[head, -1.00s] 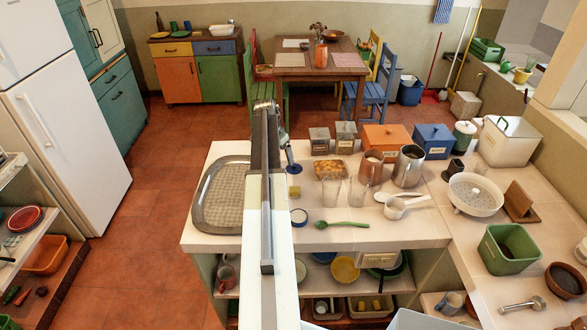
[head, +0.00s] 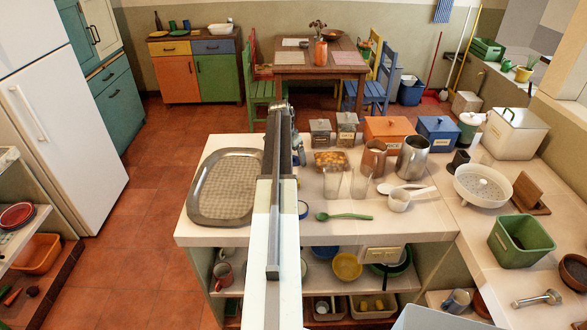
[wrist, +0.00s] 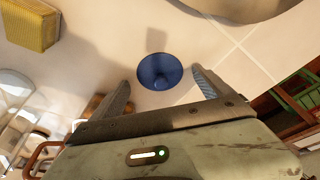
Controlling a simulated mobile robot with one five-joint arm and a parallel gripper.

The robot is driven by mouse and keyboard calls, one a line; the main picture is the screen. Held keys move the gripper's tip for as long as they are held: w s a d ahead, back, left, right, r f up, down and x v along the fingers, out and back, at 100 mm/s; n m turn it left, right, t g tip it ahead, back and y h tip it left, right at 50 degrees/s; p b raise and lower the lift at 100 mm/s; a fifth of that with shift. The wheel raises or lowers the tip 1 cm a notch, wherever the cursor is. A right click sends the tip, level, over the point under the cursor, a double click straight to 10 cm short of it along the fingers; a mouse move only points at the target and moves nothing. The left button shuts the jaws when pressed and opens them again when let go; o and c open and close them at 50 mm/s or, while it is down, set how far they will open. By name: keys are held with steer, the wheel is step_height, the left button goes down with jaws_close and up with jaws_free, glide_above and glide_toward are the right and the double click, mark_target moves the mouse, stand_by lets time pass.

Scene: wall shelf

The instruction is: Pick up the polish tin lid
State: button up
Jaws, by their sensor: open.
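The polish tin lid, which I take to be the round blue disc (wrist: 160,71) in the wrist view, lies on the pale counter. My gripper (wrist: 160,78) is open, with one finger on each side of the lid and clear counter between finger and lid. The jaws hold nothing, and how high they are above the lid is hard to tell. In the head view my arm hides the lid. A blue-rimmed round tin (head: 303,209) shows partly beside my arm there.
A grey oval tray (head: 195,205) lies left of my arm. A yellow block (wrist: 30,25) shows in the wrist view's corner.

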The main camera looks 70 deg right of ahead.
steer(key=shift+f, duration=0.1)
steer(key=c, duration=1.4)
step_height(320, 180, up, 11)
steer(key=p, duration=1.1)
steer(key=shift+f, duration=0.2)
